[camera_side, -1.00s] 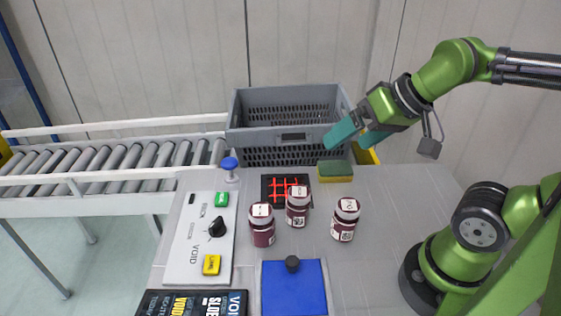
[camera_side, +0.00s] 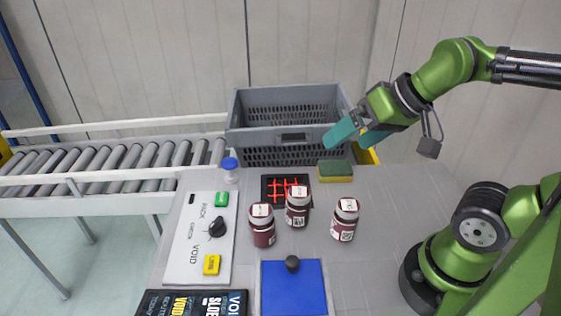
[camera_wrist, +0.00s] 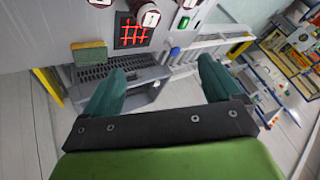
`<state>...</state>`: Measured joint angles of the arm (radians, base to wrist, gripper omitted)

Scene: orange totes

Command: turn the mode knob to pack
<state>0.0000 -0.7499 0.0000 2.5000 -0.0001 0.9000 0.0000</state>
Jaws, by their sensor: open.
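The mode knob (camera_side: 217,228) is black and sits on a pale control panel (camera_side: 185,250) at the left of the table in the side view. PACK is printed near the panel's far end and VOID nearer the front; the small word between them is hard to read. Which mark the knob points at is too small to tell. My gripper (camera_side: 360,137) is open and empty, high by the grey crate and well to the right of and behind the knob. Its two teal fingers stand wide apart in the wrist view (camera_wrist: 158,80). I cannot make out the knob there.
A blue-topped stamp (camera_side: 230,165), a sponge (camera_side: 335,172) and the grey crate (camera_side: 290,100) are behind.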

